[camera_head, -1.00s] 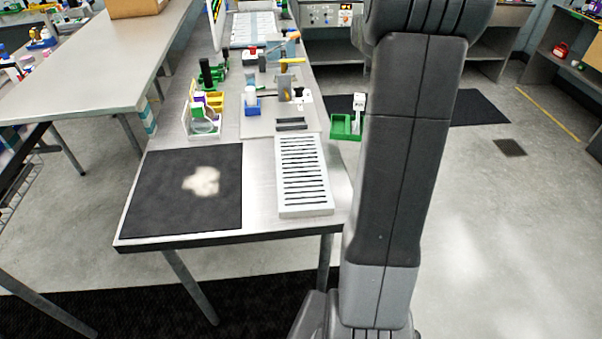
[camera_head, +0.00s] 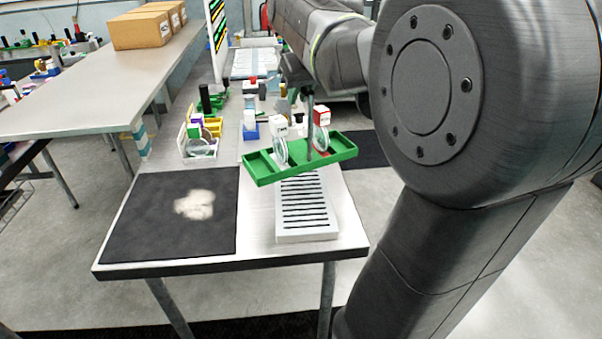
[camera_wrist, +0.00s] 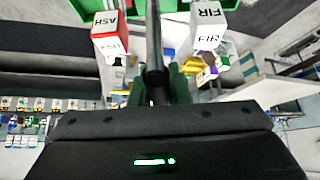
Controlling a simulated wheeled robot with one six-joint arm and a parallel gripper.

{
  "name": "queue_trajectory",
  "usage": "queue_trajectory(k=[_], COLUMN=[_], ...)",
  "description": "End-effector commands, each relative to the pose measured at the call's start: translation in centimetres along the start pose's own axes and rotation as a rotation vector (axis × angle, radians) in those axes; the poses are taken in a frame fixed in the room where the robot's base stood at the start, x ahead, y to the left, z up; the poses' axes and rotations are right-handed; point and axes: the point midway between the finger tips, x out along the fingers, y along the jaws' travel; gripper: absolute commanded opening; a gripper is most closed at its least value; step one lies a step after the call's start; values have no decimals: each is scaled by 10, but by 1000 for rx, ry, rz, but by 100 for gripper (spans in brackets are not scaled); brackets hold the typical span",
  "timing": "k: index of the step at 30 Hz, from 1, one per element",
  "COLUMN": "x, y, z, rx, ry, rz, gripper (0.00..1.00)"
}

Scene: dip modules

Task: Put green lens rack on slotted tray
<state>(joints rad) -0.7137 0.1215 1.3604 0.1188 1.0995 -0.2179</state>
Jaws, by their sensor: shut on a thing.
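The green lens rack (camera_head: 258,172) hangs in the air in the head view, slightly tilted, in front of and above the far end of the white slotted tray (camera_head: 306,236). My gripper (camera_head: 310,150) is shut on the rack near its middle, with the contact partly hidden. Two lenses stand in the rack, one with a white top (camera_head: 278,124) and one with a red top (camera_head: 321,116). In the wrist view, their labels read FIR (camera_wrist: 207,42) and ASH (camera_wrist: 108,44). The tray lies on the table, its far end hidden behind the rack.
A black mat (camera_head: 150,222) with a pale patch lies left of the tray. Behind it stand a lens in a holder (camera_head: 199,148), a blue block (camera_head: 250,131) and other small items. The tray's visible slots are empty. The table's front edge is close to the tray.

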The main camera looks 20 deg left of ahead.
Motion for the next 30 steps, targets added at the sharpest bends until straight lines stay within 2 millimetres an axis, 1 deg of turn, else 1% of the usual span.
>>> queue_trajectory(k=[3,6,14,19,21,30], x=[20,33,51,71,75,77], y=[0,0,0,0,0,0], z=[14,22,33,46,48,49], rx=[-1,-1,1,1,1,1], ry=[-4,-2,-1,-2,0,1], rz=[0,0,0,0,0,1], gripper=[0,0,0,0,0,0])
